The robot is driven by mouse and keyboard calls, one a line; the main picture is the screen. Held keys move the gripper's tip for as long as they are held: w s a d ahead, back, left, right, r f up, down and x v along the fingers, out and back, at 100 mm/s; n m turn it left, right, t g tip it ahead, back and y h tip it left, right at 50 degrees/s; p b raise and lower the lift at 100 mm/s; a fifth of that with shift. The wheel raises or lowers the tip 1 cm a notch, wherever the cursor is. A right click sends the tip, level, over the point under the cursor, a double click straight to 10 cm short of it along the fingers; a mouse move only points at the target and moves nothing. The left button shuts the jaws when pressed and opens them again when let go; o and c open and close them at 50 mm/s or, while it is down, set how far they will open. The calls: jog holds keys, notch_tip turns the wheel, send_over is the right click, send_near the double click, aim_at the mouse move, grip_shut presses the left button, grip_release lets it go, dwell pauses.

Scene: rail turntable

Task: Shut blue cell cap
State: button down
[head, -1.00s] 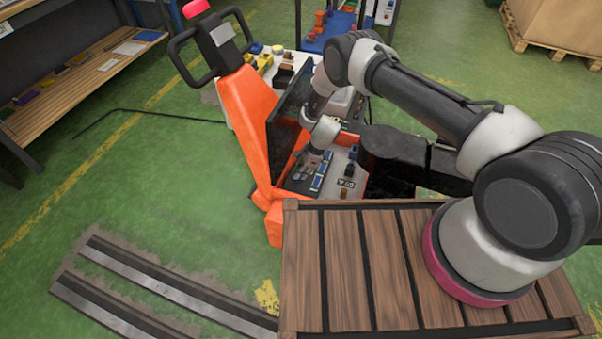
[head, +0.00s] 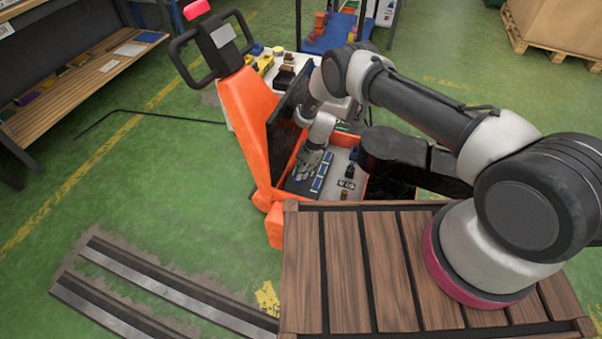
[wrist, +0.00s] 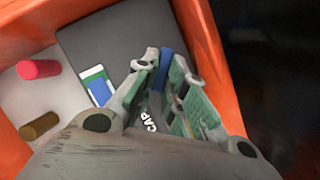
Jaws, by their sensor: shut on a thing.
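The orange truck body (head: 249,120) has an open battery bay, and my gripper (head: 310,166) reaches down into it. In the wrist view my gripper (wrist: 168,78) is closed around a narrow blue piece, the blue cell cap (wrist: 166,62), which shows between the fingertips. White "CAP" lettering shows between the fingers, on a dark surface. The fingers hide most of the cap, and I cannot tell its angle. Blue blocks (head: 322,172) show beside the gripper in the head view.
The bay's orange wall (wrist: 205,40) is close to the right of my fingers. A slatted wooden deck (head: 345,265) is in front of the bay.

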jog(key=c, duration=1.5)
grip_release()
